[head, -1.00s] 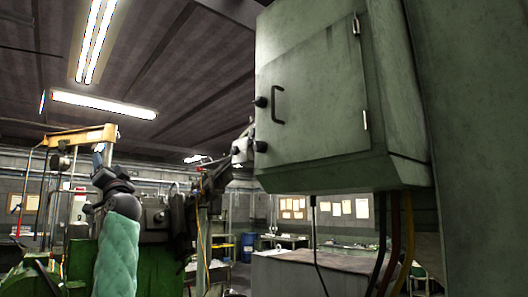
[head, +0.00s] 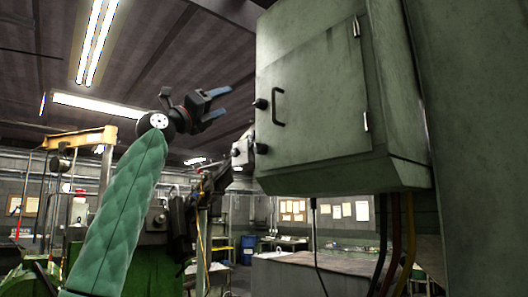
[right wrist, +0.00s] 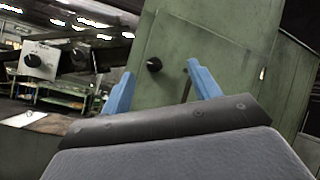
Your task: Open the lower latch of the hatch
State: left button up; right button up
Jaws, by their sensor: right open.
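The hatch (head: 315,95) is the grey-green door of a cabinet, and it looks shut. It has a black C-shaped handle (head: 279,106). Two black latch knobs sit at its left edge: the upper latch (head: 261,104) and the lower latch (head: 261,148). My right gripper (head: 226,101) is open and empty, left of the hatch and apart from it in the head view. In the right wrist view its blue fingers (right wrist: 161,86) stand apart, with one black knob (right wrist: 153,64) showing between them; I cannot tell which latch it is. My left gripper is not in view.
A grey box with a knob (head: 242,153) is left of the cabinet's lower edge. Cables (head: 408,235) hang below the cabinet. A yellow beam (head: 82,138) and green machinery stand at the left. The space just left of the hatch looks open.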

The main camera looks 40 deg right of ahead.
notch_tip(320, 180, down, 5)
jog(key=d+y, duration=0.3)
jog(key=n+y, duration=0.1)
jog(key=y, duration=0.3)
send_near(256, 148)
jog(key=d, duration=0.2)
jog(key=shift+g, duration=0.3)
jog(key=d+p, duration=0.1)
jog(key=d, duration=0.1)
jog(key=d+p, duration=0.1)
jog(key=d, duration=0.2)
jog(key=w+d+p, duration=0.1)
jog(key=d, duration=0.1)
jog(key=shift+w+d, duration=0.1)
jog(key=shift+d, duration=0.3)
jog(key=n+p, duration=0.1)
jog(key=n, duration=0.1)
jog(key=shift+a+f+n, duration=0.1)
jog(key=shift+a+n, duration=0.1)
jog(key=shift+n, duration=0.6)
pick_arm(q)
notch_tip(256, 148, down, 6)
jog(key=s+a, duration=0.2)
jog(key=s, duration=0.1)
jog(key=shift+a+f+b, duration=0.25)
jog(key=shift+b, duration=0.1)
pick_arm(e)
jog(key=shift+d+n, duration=0.1)
jog(key=shift+n, duration=0.4)
